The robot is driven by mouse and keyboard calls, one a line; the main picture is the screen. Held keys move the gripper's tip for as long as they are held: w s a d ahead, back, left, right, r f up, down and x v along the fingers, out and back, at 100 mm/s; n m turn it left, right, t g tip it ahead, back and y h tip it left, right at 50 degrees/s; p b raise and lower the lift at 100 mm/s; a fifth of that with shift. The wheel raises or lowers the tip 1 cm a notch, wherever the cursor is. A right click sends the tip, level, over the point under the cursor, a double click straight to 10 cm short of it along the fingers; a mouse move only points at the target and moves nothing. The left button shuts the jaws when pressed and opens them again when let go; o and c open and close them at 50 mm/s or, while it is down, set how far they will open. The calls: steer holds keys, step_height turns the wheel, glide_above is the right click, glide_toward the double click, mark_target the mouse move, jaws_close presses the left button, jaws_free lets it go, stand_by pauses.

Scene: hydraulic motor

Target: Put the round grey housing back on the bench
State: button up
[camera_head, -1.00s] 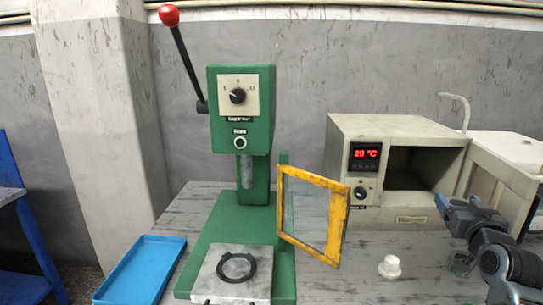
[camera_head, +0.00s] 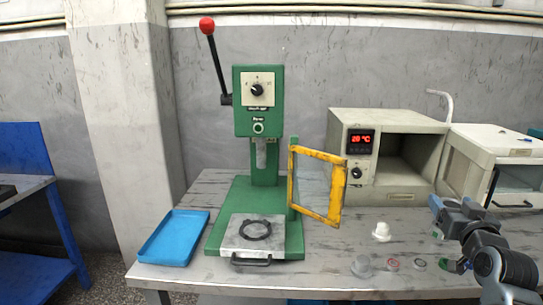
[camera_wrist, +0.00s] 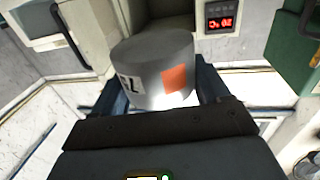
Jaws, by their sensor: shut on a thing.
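The round grey housing (camera_wrist: 150,68) is a short cylinder with an orange square and a white label with dark lettering. It fills the middle of the wrist view. My gripper (camera_wrist: 162,82) is shut on it, with one dark blue finger on each side. The oven front shows behind it. In the head view my arm is at the lower right, over the bench (camera_head: 330,275); I cannot make out the housing there. The underside of the housing is hidden in the wrist view.
A green press (camera_head: 258,110) with an open yellow-framed guard (camera_head: 335,195) stands on the bench. A blue tray (camera_head: 172,236) lies left, the oven (camera_head: 350,190) stands behind. A white part (camera_head: 381,231), a clear part (camera_head: 361,266) and a red ring (camera_head: 393,264) are near my arm.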

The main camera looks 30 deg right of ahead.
steer(key=w+a+f+n+t+y, duration=0.1)
steer(key=w+a+f+n+y, duration=0.25)
steer(key=a, duration=0.65)
steer(key=w+a+f+t+y, duration=0.2)
steer(key=w+a+f, duration=0.3)
steer(key=a+f, duration=0.3)
steer(key=w+a+f+n+t+y, duration=0.1)
steer(key=w+a+f+n+y, duration=0.2)
steer(key=a, duration=0.8)
steer(key=s+a+f+n+y, duration=0.2)
steer(key=a+f+y, duration=0.2)
steer(key=a+f, duration=0.7)
steer(key=s+a+f, duration=0.2)
steer(key=s+f, duration=0.2)
steer(key=s, duration=0.1)
steer(key=shift+s+a+f+t, duration=0.15)
steer(key=shift+f+t, duration=0.05)
steer(key=shift+t, duration=0.1)
steer(key=shift+h, duration=0.25)
